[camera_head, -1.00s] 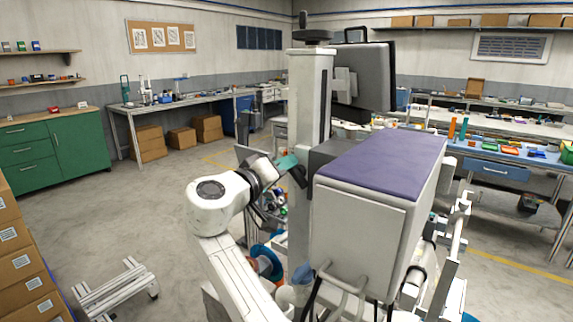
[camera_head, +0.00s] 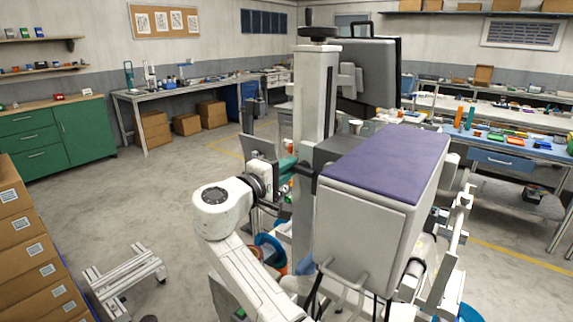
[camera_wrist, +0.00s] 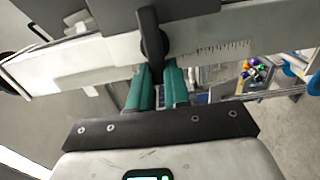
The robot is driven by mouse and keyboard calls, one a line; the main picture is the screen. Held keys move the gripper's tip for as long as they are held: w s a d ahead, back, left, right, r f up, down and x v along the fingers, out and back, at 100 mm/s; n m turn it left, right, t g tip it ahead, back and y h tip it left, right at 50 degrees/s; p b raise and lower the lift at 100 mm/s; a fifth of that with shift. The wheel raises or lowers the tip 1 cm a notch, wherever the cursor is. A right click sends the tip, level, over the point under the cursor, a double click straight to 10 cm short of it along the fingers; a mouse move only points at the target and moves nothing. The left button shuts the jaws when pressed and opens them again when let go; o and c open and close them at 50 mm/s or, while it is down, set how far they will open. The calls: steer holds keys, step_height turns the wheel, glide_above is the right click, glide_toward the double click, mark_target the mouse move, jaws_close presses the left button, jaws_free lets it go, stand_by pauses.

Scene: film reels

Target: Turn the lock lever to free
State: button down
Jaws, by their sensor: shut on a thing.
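The lock lever (camera_wrist: 151,32) is a dark grey handle with a rounded hub in the wrist view. It lies across a pale bar (camera_wrist: 215,45) with ruled graduations, seemingly the upright column (camera_head: 315,95) in the head view. My gripper (camera_wrist: 160,72) has teal fingers closed at the lever's near end. The exact contact is partly hidden between the fingertips. In the head view my gripper (camera_head: 287,164) shows as a small teal patch beside the column, and the lever cannot be made out there.
A large pale box with a purple top (camera_head: 390,155) stands right of my arm. A grey monitor-like housing (camera_head: 368,72) is fixed to the column. A low pale stand (camera_head: 125,275) and stacked cardboard boxes (camera_head: 30,245) are at left. The floor beyond them is open.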

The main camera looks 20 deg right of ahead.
stand_by(0.6)
steer(key=c, duration=1.1)
jaws_free()
steer(key=b+v, duration=0.2)
steer(key=v, duration=0.8)
steer(key=shift+s+a+f, duration=0.1)
steer(key=shift+s+a, duration=0.1)
steer(key=shift+a, duration=0.15)
